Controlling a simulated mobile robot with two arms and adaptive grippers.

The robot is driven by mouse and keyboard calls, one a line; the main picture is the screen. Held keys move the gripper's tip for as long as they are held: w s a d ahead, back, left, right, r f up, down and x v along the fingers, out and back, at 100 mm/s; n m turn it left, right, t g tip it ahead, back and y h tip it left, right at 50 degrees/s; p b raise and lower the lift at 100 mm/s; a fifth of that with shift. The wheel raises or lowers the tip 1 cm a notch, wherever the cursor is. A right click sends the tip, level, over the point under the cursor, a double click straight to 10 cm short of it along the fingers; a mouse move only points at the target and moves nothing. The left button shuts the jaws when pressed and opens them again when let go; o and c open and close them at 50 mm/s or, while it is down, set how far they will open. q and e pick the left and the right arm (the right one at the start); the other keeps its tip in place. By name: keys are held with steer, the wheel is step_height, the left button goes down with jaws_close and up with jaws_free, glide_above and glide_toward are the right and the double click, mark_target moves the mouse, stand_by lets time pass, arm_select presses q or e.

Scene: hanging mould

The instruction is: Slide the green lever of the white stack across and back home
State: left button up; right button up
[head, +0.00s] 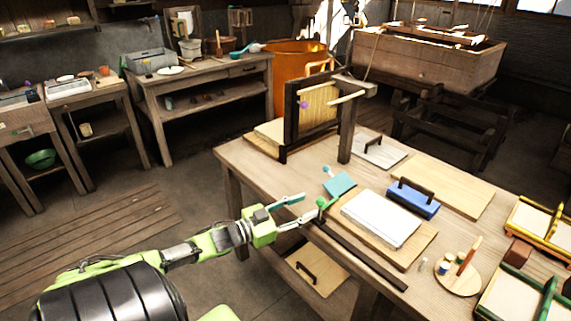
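The white stack (381,217) lies on a wooden board near the table's front edge. A dark rail (362,257) runs along the edge in front of it. The green lever (322,203) has a round green knob and stands at the rail's left end, left of the white stack. My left gripper (311,206) is just left of the lever, its two fingers spread apart. The lower finger's tip is close to the lever; I cannot tell whether they touch. Nothing shows between the fingers. My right gripper is not in view.
A teal tool (340,184) lies just behind the lever, and a blue block with a dark handle (413,199) behind the stack. A dark upright frame (291,122) stands at the table's back left. A round stand with jars (458,277) and framed trays (537,224) are at right.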

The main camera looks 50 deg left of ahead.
arm_select(q)
steer(key=shift+v, duration=2.9)
